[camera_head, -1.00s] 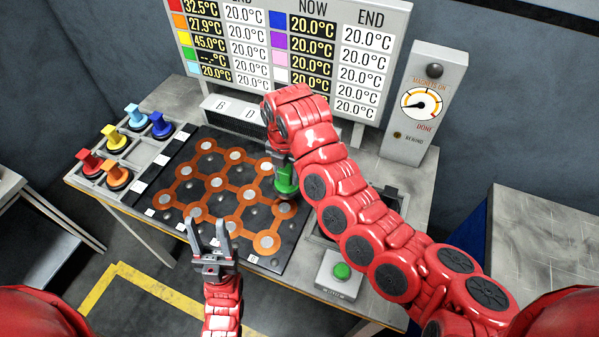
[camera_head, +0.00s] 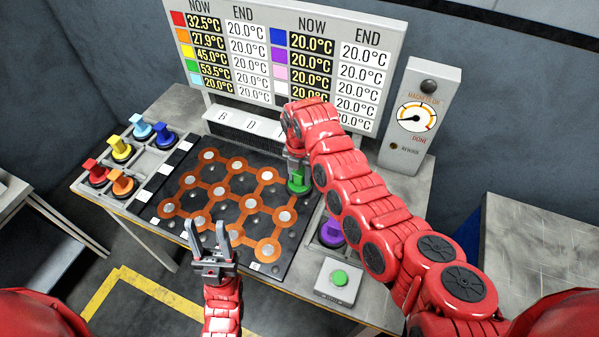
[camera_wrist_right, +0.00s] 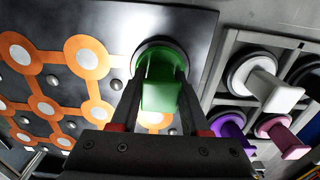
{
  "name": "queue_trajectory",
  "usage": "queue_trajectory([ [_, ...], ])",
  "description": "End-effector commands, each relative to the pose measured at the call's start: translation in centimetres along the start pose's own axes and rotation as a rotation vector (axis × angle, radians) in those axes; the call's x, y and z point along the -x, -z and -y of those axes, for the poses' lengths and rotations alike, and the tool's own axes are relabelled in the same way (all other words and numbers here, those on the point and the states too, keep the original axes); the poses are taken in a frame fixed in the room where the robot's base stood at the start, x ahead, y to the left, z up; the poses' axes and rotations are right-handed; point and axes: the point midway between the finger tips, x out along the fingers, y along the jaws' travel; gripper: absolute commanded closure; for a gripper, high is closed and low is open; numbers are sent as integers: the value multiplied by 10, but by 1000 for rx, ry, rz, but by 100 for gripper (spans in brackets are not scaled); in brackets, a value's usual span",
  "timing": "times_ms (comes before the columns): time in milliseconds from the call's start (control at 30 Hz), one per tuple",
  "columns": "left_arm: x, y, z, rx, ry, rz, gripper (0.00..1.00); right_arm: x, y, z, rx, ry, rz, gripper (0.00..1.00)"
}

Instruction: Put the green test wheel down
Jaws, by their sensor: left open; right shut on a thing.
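The green test wheel (camera_head: 299,183) is at the right edge of the black board with the orange track (camera_head: 225,228). My right gripper (camera_head: 297,158) is shut on its handle from above. In the right wrist view the green wheel (camera_wrist_right: 162,80) stands between the fingers of the right gripper (camera_wrist_right: 160,100), its round base at the board's edge. I cannot tell whether the base touches the board. My left gripper (camera_head: 210,240) is open and empty in front of the board's near edge. The board's orange nodes have pale centres.
Red (camera_head: 95,172), orange (camera_head: 121,182), yellow (camera_head: 121,149), light blue (camera_head: 142,129) and blue (camera_head: 165,136) wheels stand in the left rack. White (camera_wrist_right: 275,88), purple (camera_wrist_right: 230,128) and pink (camera_wrist_right: 287,135) wheels are in the right rack. A green button (camera_head: 340,278) is at the front.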

Motion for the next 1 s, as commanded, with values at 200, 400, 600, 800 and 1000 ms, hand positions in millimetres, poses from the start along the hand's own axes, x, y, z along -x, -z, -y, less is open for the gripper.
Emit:
queue_trajectory([
  [200,2,0,0,0,0,0,50,-2,0,0,0,0,1,52],
  [400,2,0,0,0,0,0,50,-2,0,0,-1,0,1,24],
  [600,2,0,0,0,0,0,50,-2,0,0,-1,0,1,24],
  [800,7,-1,0,0,0,0,50,10,-2,0,-1,-2,3,24],
  [1000,27,-4,-1,0,0,0,50,52,-3,0,-3,-4,8,24],
])
